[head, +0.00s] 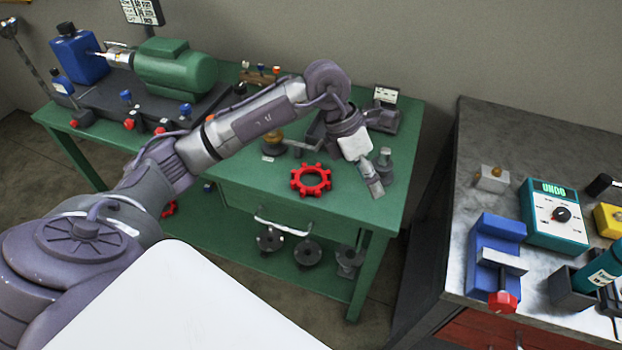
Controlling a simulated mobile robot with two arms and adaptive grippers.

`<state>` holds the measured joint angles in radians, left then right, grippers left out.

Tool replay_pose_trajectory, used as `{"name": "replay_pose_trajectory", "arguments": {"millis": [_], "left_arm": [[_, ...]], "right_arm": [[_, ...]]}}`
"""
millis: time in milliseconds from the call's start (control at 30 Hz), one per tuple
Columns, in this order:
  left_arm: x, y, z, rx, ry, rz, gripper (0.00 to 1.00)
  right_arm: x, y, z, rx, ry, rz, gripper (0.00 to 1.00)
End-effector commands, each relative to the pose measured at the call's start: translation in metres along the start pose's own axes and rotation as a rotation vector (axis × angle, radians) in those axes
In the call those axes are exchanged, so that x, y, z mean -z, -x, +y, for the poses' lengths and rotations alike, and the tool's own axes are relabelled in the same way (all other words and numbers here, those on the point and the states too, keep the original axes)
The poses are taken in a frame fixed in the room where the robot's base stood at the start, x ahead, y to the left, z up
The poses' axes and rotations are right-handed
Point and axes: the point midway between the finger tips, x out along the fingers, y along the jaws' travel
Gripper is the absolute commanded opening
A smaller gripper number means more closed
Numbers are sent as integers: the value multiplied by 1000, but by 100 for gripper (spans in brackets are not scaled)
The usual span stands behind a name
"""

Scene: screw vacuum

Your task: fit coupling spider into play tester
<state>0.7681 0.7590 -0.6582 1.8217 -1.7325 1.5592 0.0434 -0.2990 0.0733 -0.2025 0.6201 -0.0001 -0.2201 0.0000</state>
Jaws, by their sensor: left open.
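The coupling spider (311,180), a red toothed ring with an open centre, lies flat on the green bench near its front edge. My left arm reaches over the bench from the left. My left gripper (375,188) is open, to the right of the spider and apart from it, pointing down at the bench top. Its fingers are small and seen edge-on. A dark device with a small white panel (385,97) stands at the back right of the bench; it may be the play tester, but I cannot tell. My right gripper is out of view.
A small grey post (384,160) stands close behind my left gripper. A grey table (455,235) at right holds a blue vise (492,250) and teal meter (556,214). A gap separates bench and table.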

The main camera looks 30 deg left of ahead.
Motion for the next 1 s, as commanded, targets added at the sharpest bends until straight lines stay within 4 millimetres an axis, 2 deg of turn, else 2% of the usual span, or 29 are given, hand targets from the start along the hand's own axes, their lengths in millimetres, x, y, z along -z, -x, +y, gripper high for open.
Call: {"name": "replay_pose_trajectory", "arguments": {"millis": [33, 100, 200, 300, 367, 700, 1000], "left_arm": [[13, 18, 26, -99, 14, 87, 54], [32, 40, 53, -208, 44, 196, 54], [52, 64, 75, -308, 86, 301, 54], [62, 75, 86, -353, 111, 353, 54], [67, 72, 89, -360, 118, 365, 54], [90, 16, 108, -358, 117, 366, 54], [98, -6, 115, -357, 116, 364, 54]], "right_arm": [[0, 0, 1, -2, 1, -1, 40], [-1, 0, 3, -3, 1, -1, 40], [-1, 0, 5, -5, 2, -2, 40], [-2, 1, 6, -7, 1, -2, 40], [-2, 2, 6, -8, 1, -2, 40], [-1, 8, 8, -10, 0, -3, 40], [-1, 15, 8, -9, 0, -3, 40]]}}
